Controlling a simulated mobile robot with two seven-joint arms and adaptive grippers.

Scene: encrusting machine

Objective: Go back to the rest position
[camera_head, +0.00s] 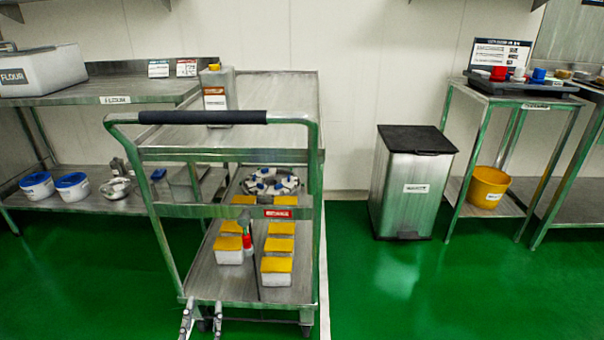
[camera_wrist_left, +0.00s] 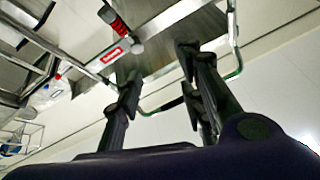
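My left gripper (camera_head: 202,312) shows at the bottom edge of the head view, in front of the cart's lowest shelf. Its two fingers stand apart with nothing between them. In the left wrist view the left gripper (camera_wrist_left: 158,72) also has its fingers spread and empty, with the underside of metal shelving beyond them. The rest of the left arm is out of the head view. My right gripper is in neither view.
A steel cart (camera_head: 228,211) with a dark handle (camera_head: 203,117) stands just ahead. Yellow-lidded tubs (camera_head: 277,265) sit on its lowest shelf. A bin (camera_head: 411,190) stands right of it. Green floor (camera_head: 375,300) is clear at the front right.

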